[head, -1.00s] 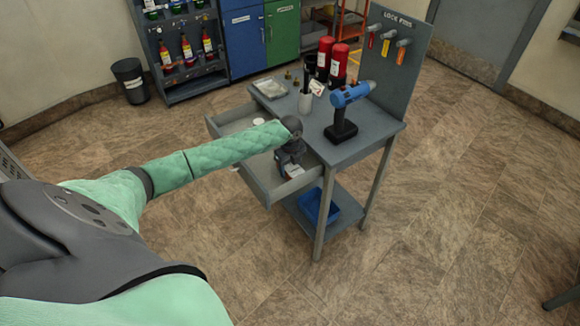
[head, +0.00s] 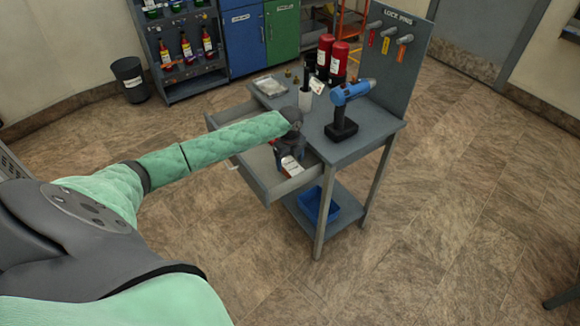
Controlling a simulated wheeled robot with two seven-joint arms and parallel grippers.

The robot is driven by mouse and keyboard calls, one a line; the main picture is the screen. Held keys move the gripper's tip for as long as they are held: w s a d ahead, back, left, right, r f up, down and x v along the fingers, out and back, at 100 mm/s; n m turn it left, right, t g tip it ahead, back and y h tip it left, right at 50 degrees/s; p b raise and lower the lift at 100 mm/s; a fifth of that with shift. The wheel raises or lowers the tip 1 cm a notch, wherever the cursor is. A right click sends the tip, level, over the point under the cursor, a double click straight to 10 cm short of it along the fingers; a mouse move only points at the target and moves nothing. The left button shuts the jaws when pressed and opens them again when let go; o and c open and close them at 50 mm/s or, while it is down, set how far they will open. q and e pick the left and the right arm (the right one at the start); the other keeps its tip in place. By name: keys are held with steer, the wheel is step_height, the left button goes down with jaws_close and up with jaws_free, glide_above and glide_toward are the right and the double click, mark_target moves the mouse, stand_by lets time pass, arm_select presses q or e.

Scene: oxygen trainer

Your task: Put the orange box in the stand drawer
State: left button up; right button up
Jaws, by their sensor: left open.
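The stand drawer (head: 262,184) is pulled out from the grey stand (head: 368,146), on its left side. A small box with white and orange-red faces (head: 291,167) is inside the drawer, near its front right corner. My left gripper (head: 289,156) is over the drawer, directly above and close to this box. It is open, and its dark wrist and fingers hide part of the box. I cannot tell whether the fingers touch the box. My left forearm crosses over the drawer and hides its middle. My right gripper is not in view.
A blue bin (head: 316,204) sits on the lower shelf.

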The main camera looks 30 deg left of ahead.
mark_target(290, 164)
arm_select(q)
step_height(290, 164, up, 9)
steer(key=b, duration=0.1)
steer(key=shift+b, duration=0.35)
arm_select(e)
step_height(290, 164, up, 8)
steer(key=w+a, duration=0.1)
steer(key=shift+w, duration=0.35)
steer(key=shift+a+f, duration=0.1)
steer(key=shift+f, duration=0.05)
